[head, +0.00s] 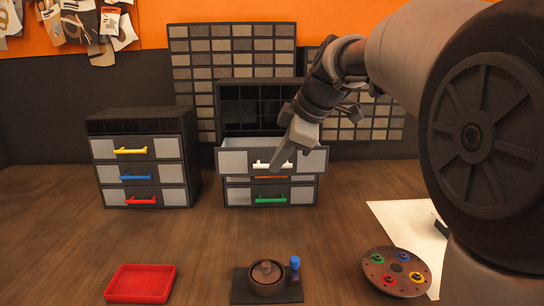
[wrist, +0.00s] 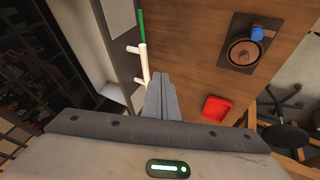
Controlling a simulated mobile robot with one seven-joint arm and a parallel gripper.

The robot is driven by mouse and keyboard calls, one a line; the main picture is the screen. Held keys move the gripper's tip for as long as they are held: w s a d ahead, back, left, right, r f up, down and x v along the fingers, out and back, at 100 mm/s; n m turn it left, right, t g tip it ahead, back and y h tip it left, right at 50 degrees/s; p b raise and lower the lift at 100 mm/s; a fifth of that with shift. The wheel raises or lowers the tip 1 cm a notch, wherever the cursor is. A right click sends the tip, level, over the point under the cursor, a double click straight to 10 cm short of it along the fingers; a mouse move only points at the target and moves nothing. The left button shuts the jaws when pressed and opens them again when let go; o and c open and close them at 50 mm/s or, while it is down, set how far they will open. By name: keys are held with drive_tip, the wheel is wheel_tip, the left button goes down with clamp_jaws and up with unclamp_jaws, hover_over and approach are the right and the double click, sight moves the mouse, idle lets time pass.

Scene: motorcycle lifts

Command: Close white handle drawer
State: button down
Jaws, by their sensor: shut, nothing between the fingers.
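The white handle (head: 272,165) is on the top drawer (head: 235,161) of the right cabinet. This drawer stands pulled out, past the drawers below it. In the wrist view the white handle (wrist: 143,64) is just beyond my fingertips, at the drawer's front. My gripper (head: 279,160) is shut and empty, in front of the drawer at the handle's right part. In the wrist view my gripper's fingers (wrist: 161,80) lie together beside the handle; whether they touch it I cannot tell. The open drawer's inside (wrist: 95,75) shows in the wrist view.
Below are drawers with an orange handle (head: 270,177) and a green handle (head: 270,199). A second cabinet (head: 143,160) stands to the left, its drawers shut. A red tray (head: 140,284), a brown pot (head: 266,275) and a round palette (head: 396,271) lie nearer on the table.

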drive_tip(key=shift+w+f, duration=0.15)
drive_tip(key=shift+w, duration=0.65)
drive_tip(key=w+p, duration=0.7)
drive_tip(key=w, duration=0.5)
drive_tip(key=shift+s, duration=0.1)
